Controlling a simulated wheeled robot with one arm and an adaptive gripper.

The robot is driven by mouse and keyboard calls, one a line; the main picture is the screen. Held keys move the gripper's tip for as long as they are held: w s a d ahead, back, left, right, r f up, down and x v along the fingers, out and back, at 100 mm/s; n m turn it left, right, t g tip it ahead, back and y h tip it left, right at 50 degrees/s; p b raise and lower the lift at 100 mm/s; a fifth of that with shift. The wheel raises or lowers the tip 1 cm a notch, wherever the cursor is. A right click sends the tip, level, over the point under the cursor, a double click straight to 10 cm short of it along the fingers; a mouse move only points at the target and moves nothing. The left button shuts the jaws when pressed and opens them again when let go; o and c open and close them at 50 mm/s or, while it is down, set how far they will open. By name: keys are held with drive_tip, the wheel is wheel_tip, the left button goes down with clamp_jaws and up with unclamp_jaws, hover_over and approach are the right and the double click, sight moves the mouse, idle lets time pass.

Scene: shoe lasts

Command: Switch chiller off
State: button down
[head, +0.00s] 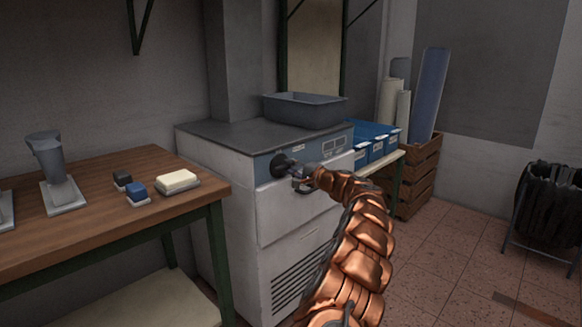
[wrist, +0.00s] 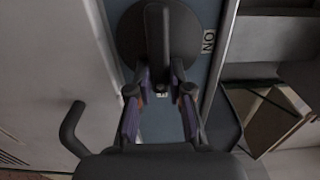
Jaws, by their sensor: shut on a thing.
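The chiller (head: 222,190) is a pale cabinet with a dark top and a blue-grey control strip (head: 335,143) along its front upper edge. A dark round rotary switch (head: 282,163) with a raised bar sits at the strip's left end. It fills the top middle of the wrist view (wrist: 158,30), beside a small white label (wrist: 208,41) with rotated letters, seemingly "ON". My gripper (head: 299,178) is at the switch, its fingers (wrist: 160,88) on both sides of the bar and shut on it. The exact finger contact is partly hidden.
A grey tub (head: 305,110) stands on the chiller. A wooden bench (head: 100,178) with a soap-like block (head: 177,180) and small blocks is at left. Blue bins (head: 372,140) and a wooden crate (head: 418,180) are at right. The tiled floor at right is mostly clear.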

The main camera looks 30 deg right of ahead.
drive_tip(key=c, duration=1.1)
unclamp_jaws()
drive_tip(key=shift+o, duration=0.2)
drive_tip(key=shift+s, duration=0.1)
drive_tip(key=v, duration=1.1)
drive_tip(key=shift+s+d, duration=0.2)
drive_tip(key=shift+s, duration=0.2)
